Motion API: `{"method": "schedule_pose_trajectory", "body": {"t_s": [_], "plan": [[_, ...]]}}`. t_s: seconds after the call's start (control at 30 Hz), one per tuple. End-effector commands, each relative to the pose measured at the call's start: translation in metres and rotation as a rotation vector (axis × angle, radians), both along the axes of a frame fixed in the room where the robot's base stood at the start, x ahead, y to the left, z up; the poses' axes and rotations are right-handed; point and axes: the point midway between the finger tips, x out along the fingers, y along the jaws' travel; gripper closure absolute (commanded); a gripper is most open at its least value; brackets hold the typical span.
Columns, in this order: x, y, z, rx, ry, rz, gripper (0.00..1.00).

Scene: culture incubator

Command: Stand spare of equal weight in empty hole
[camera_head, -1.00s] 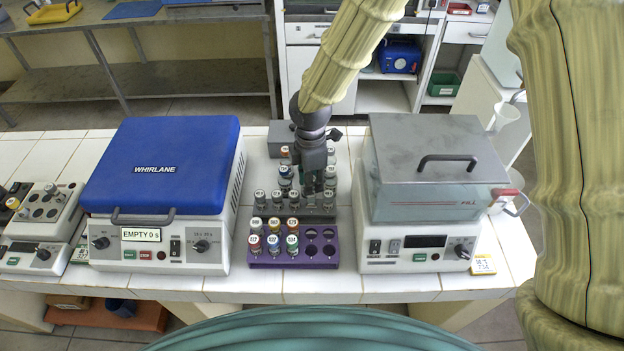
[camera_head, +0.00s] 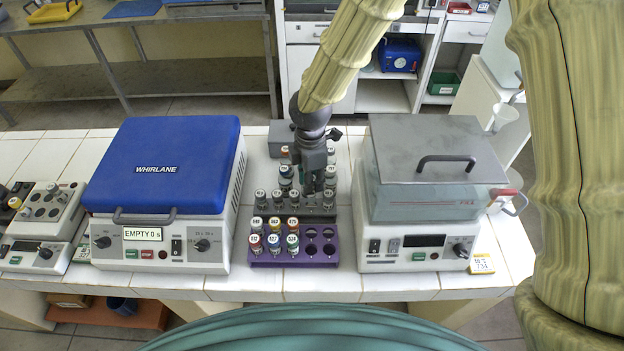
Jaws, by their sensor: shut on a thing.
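My gripper (camera_head: 313,188) points down over the dark grey rack (camera_head: 312,217) in the middle of the bench. It is shut on a tube, which its fingers mostly hide. Capped tubes with grey lids (camera_head: 277,198) stand in that rack beside the fingers, and more capped tubes (camera_head: 286,170) stand in rows behind. In front is a purple rack (camera_head: 293,262).
A blue-lidded centrifuge (camera_head: 165,165) stands left with its lid shut; its display reads EMPTY 0 s. A lidded bath (camera_head: 430,180) stands close on the right. A smaller device (camera_head: 45,220) is at the far left. White tiled bench (camera_head: 330,285) is free in front of the purple rack.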

Motion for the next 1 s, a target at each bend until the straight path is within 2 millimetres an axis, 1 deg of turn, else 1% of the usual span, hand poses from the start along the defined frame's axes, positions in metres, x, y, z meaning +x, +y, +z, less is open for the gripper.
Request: {"method": "schedule_pose_trajectory", "body": {"t_s": [0.03, 0.57, 1.0], "plan": [[0.000, 0.000, 0.007, 0.000, 0.000, 0.000, 1.00], [0.000, 0.000, 0.038, 0.000, 0.000, 0.000, 1.00], [0.000, 0.000, 0.038, 0.000, 0.000, 0.000, 1.00]]}}
